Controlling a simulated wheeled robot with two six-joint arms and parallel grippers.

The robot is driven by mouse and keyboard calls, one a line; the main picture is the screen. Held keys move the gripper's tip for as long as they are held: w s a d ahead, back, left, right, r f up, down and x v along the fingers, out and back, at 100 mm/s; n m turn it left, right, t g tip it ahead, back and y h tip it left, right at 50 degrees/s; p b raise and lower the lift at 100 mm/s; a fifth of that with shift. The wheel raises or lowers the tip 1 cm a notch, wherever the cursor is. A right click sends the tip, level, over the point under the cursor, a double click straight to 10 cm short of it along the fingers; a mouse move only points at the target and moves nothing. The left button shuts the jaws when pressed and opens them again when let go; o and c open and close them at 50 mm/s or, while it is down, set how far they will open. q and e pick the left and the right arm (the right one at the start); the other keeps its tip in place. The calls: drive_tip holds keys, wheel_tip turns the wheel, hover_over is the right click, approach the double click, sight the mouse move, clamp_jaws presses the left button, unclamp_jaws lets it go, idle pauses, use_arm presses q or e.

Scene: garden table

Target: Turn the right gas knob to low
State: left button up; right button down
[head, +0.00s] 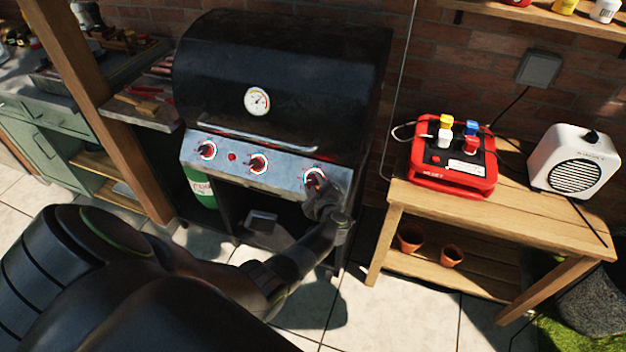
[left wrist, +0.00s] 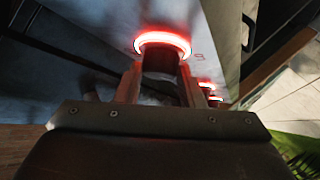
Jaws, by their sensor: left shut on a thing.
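The gas grill's control panel (head: 240,163) carries three round knobs with glowing red rings. The right gas knob (head: 315,177) is at the panel's right end; its ring also glows in the left wrist view (left wrist: 163,42). My left gripper (head: 318,188) is at that knob, with its fingers shut on the knob's dark body, one on each side. The knob's pointer and setting are hidden by the gripper. The middle knob (head: 258,163) and the left knob (head: 206,150) are untouched. My right gripper does not show.
A closed black lid with a thermometer (head: 257,101) is above the panel. A wooden bench (head: 410,203) at the right bears a red box (head: 452,176) and a white speaker-like device (head: 574,161). Two clay pots (head: 411,238) stand on its lower shelf. A green gas bottle (head: 203,192) is under the grill.

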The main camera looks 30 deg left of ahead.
use_arm(q)
drive_tip(key=shift+w+d+r+n+g+p, duration=0.1)
drive_tip(key=shift+n+g+p, duration=0.1)
drive_tip(key=shift+n+g, duration=0.4)
drive_tip(key=shift+r+n+g+p, duration=0.15)
drive_tip(key=shift+n+g, duration=0.25)
drive_tip(key=shift+n, duration=0.4)
drive_tip(key=shift+f, duration=0.15)
drive_tip(key=o, duration=1)
